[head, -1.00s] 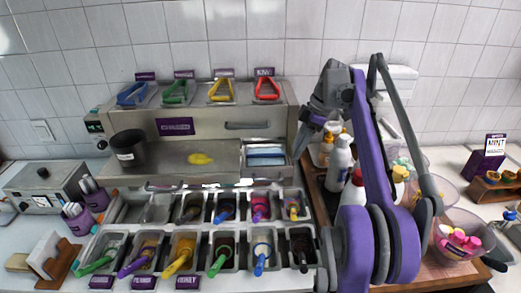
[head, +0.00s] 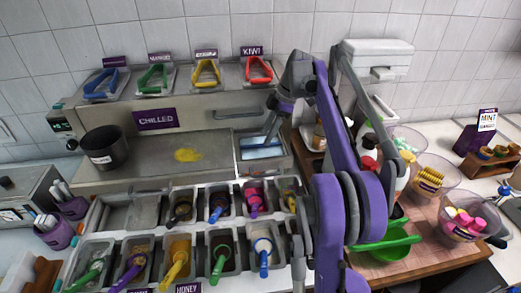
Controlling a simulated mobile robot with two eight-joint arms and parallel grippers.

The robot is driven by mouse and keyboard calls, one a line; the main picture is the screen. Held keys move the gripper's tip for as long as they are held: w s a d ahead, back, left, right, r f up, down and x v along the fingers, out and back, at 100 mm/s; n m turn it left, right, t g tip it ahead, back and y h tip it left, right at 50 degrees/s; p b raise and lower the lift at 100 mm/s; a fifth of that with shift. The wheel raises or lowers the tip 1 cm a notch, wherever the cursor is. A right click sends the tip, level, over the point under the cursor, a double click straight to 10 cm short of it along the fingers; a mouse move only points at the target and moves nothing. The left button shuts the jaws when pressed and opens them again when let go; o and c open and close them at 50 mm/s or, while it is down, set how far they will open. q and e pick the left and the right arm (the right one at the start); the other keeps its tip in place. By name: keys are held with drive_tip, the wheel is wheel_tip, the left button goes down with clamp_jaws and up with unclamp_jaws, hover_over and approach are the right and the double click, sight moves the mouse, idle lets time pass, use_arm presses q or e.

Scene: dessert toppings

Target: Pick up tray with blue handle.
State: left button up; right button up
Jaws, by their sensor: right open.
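The tray with the blue handle (head: 105,84) sits at the left end of the row on top of the steel unit. Trays with green (head: 153,78), yellow (head: 206,73) and red (head: 259,69) handles stand to its right. My right gripper (head: 271,124) is open and empty, pointing down in front of the unit's right end. It is well to the right of the blue-handled tray and lower in the picture. My left gripper is not in view.
A black pot (head: 104,147) stands on the steel shelf near a yellow spill (head: 188,155). Several topping bins with coloured scoops fill the front. Bottles, clear bowls and a green scoop-like item (head: 386,240) lie on the right. The wall is close behind the unit.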

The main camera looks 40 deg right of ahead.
sight(261, 144)
drive_tip(key=x, duration=0.3)
drive_tip(key=shift+w+a+f, duration=0.15)
drive_tip(key=shift+a+f, duration=0.05)
drive_tip(key=shift+f, duration=0.1)
clamp_jaws()
idle(1.2)
